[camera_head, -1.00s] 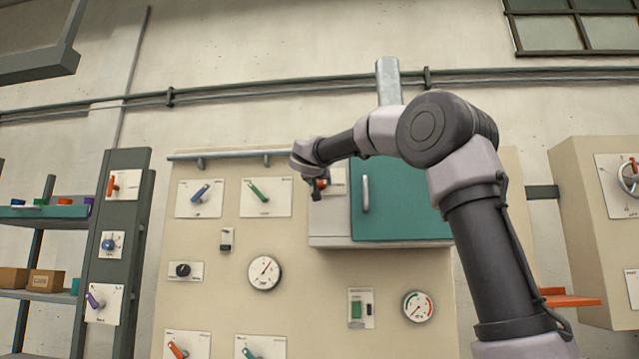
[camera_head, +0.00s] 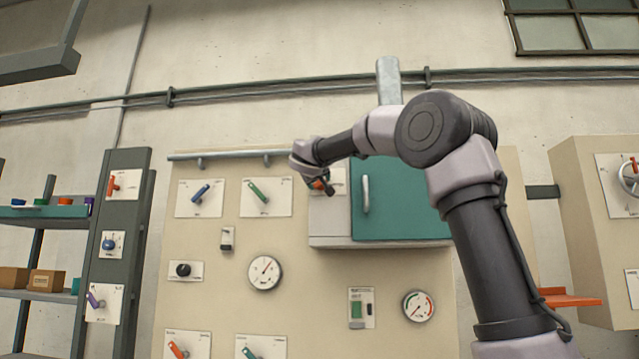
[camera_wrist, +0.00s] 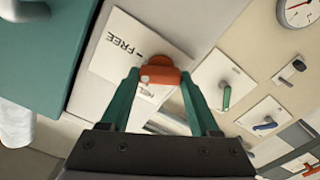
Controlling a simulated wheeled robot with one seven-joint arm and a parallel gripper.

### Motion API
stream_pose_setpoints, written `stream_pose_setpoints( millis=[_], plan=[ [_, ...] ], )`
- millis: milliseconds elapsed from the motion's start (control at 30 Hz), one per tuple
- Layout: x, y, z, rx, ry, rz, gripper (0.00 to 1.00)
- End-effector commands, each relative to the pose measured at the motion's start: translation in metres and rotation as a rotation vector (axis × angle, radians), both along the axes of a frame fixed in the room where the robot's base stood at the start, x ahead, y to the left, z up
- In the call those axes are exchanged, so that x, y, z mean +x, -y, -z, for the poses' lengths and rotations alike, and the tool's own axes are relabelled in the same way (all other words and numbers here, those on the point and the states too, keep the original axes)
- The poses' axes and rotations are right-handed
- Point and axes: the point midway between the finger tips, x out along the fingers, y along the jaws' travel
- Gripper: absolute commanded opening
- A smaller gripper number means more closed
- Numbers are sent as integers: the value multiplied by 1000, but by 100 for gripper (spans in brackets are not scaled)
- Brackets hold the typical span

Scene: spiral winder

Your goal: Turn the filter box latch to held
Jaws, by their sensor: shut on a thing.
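The filter box (camera_head: 330,229) is a pale box with a teal door (camera_head: 400,205) on the wall panel. Its latch is an orange-red knob (camera_wrist: 160,74) on a white plate (camera_wrist: 118,47) beside the teal door; a bit of orange also shows in the head view (camera_head: 318,184). The word FREE is printed on the plate; another label is partly hidden behind the latch. My gripper (camera_wrist: 159,80) has its two teal fingers closed on both sides of the latch. In the head view, my gripper (camera_head: 325,186) covers most of the plate.
A blue lever (camera_head: 202,193) and a green lever (camera_head: 258,192) sit on plates left of the box. A vertical door handle (camera_head: 365,194) sticks out just right of my gripper. Gauges and switches lie below.

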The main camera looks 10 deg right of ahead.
Motion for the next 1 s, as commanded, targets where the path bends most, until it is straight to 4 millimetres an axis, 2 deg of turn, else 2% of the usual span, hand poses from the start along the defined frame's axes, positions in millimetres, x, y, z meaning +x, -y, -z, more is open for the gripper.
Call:
stream_pose_setpoints(
  millis=[700, 1000],
  plan=[
    [1, -2, 3, -644, -212, -1, 7],
    [1, -3, 4, -867, -283, -1, 7]
  ],
)
